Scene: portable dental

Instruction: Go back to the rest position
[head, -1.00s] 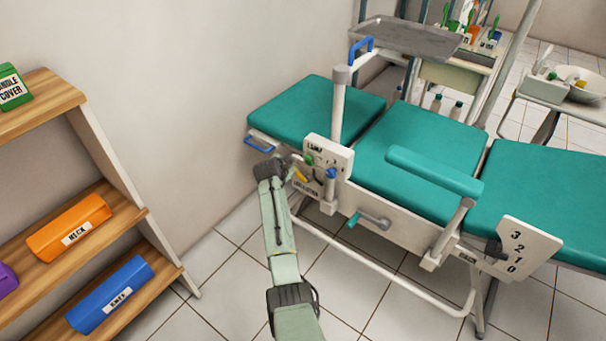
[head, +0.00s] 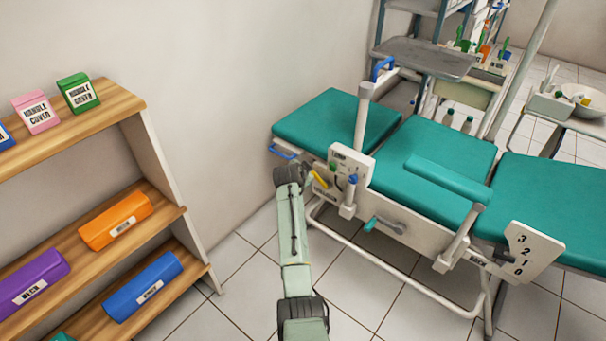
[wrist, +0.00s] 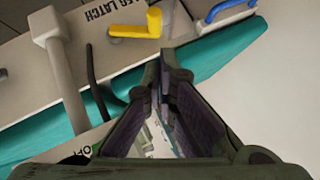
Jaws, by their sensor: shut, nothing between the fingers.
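My gripper shows close up in the wrist view (wrist: 165,75), with its dark fingers meeting at the tips and nothing held. The teal dental chair (head: 440,148) stands to the right. Its side panel carries a yellow lever (head: 319,179), which also shows in the wrist view (wrist: 140,27) under the label "LEG LATCH", apart from the fingers. A blue handle (head: 283,152) is at the chair's left end; a blue handle also shows in the wrist view (wrist: 287,10).
A wooden shelf (head: 165,222) at left holds orange (head: 115,220), purple (head: 30,283) and blue (head: 143,287) cushions, with handle cover boxes (head: 78,92) on top. A grey tray (head: 422,58) is behind the chair. Tiled floor (head: 245,270) is free between shelf and chair.

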